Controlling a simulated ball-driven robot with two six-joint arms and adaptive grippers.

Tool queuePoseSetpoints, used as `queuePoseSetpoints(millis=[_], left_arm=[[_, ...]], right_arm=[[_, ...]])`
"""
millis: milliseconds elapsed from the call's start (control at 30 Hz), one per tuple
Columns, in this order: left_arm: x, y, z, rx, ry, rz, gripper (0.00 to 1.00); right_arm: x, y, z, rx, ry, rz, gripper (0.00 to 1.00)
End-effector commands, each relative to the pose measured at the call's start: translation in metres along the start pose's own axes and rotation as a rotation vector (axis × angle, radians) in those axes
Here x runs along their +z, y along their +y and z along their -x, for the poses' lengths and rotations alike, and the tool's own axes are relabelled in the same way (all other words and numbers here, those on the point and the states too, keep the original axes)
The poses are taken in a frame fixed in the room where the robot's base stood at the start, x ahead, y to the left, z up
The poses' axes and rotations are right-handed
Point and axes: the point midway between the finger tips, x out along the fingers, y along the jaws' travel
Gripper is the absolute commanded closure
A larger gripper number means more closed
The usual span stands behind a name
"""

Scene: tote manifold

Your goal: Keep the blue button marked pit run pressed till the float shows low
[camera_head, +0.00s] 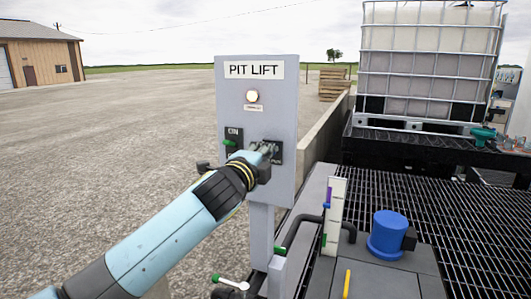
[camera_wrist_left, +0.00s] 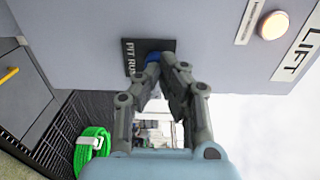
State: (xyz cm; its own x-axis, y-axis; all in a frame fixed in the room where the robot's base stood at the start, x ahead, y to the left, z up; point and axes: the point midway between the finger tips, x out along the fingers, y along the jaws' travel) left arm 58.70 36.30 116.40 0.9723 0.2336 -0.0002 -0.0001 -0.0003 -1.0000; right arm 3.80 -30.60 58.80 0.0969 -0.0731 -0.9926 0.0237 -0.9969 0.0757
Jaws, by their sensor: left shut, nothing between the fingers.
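The grey PIT LIFT panel (camera_head: 286,120) stands upright on a post. My left gripper (camera_head: 268,150) is shut and empty, with its fingertips at the black PIT RUN plate (camera_head: 277,158). In the left wrist view the blue button (camera_wrist_left: 152,57) shows just past the closed fingertips (camera_wrist_left: 163,64), partly covered by them. The tips look in contact with it; I cannot tell how far it is pushed in. The white float gauge (camera_head: 336,222) stands right of the post, with a purple mark near its top and a green mark low down. My right gripper is out of view.
A green-marked ON switch (camera_head: 233,140) sits left of the button, below a lit lamp (camera_head: 252,96). A blue motor (camera_head: 387,235) stands on the grey pit cover beside black grating (camera_head: 450,215). A caged tank (camera_head: 430,60) is behind. Open gravel lies left.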

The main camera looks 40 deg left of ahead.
Motion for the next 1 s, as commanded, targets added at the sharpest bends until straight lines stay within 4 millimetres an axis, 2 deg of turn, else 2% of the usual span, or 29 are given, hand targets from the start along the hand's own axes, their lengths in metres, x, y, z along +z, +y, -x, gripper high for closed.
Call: queuePoseSetpoints(millis=[167,400,1000], left_arm=[[0.000,0.000,-0.001,0.000,0.000,0.000,1.00],[0.000,-0.001,-0.023,-0.001,0.000,0.000,1.00],[0.000,-0.002,-0.023,-0.004,0.000,-0.001,1.00]], right_arm=[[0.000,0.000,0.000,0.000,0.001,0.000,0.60],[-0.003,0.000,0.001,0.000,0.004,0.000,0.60],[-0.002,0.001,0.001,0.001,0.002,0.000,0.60]])
